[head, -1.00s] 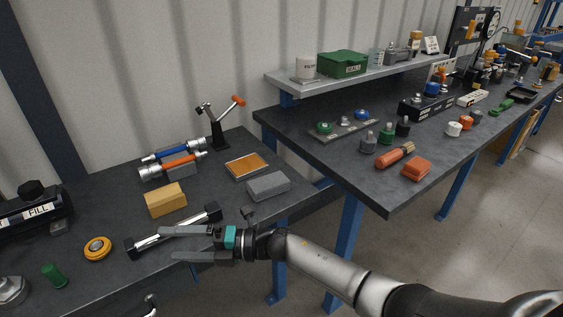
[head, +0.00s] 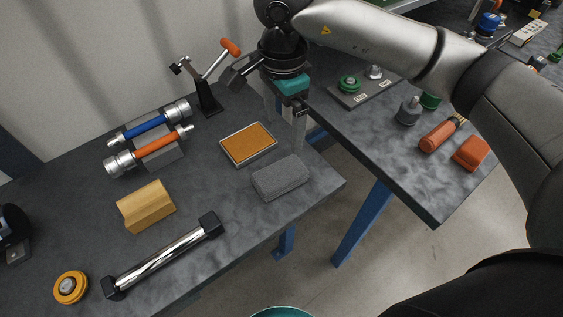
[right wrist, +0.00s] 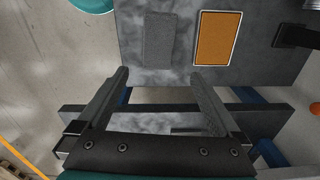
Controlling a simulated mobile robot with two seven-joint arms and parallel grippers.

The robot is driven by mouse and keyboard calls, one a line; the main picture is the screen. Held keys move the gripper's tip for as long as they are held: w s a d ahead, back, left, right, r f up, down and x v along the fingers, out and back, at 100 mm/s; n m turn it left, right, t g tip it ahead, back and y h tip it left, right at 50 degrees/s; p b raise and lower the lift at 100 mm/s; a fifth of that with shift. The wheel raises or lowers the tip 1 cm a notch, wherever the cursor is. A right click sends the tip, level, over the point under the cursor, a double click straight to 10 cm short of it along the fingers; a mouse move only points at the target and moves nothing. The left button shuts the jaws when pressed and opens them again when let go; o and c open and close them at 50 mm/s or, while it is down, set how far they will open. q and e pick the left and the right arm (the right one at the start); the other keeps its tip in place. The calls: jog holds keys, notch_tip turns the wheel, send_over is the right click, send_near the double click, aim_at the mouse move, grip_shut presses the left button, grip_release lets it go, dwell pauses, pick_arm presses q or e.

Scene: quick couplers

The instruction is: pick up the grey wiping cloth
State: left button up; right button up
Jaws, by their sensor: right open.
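The grey wiping cloth (head: 280,178) lies as a folded block near the front right corner of the left bench (head: 225,205). In the right wrist view the cloth (right wrist: 159,38) lies flat, ahead of the fingertips and roughly centred between them. My right gripper (head: 285,128) is open and empty, pointing down above the bench's right end, behind the cloth and apart from it. In the right wrist view its two fingers (right wrist: 160,78) are spread wide. My left gripper is not in view.
An orange pad in a tray (head: 248,144) lies just left of the cloth. A clamp stand with an orange knob (head: 207,95) stands behind. A wooden block (head: 146,205) and a chrome bar (head: 163,256) lie left. A teal round thing (head: 282,312) is below the bench front.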

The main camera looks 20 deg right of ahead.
jog(key=b, duration=0.1)
send_over(280, 173)
jog(key=f, duration=0.8)
jog(key=shift+d+f, duration=0.15)
jog(key=shift+d, duration=0.15)
jog(key=shift+f, duration=0.6)
jog(key=f, duration=0.3)
jog(key=f+b, duration=0.1)
jog(key=shift+a+f, duration=0.3)
jog(key=shift+c, duration=0.9)
jog(key=c, duration=1)
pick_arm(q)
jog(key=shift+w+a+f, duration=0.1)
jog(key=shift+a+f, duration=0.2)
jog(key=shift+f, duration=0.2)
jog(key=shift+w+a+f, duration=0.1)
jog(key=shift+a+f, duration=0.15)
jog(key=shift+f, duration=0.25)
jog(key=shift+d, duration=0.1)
pick_arm(e)
jog(key=shift+r, duration=0.1)
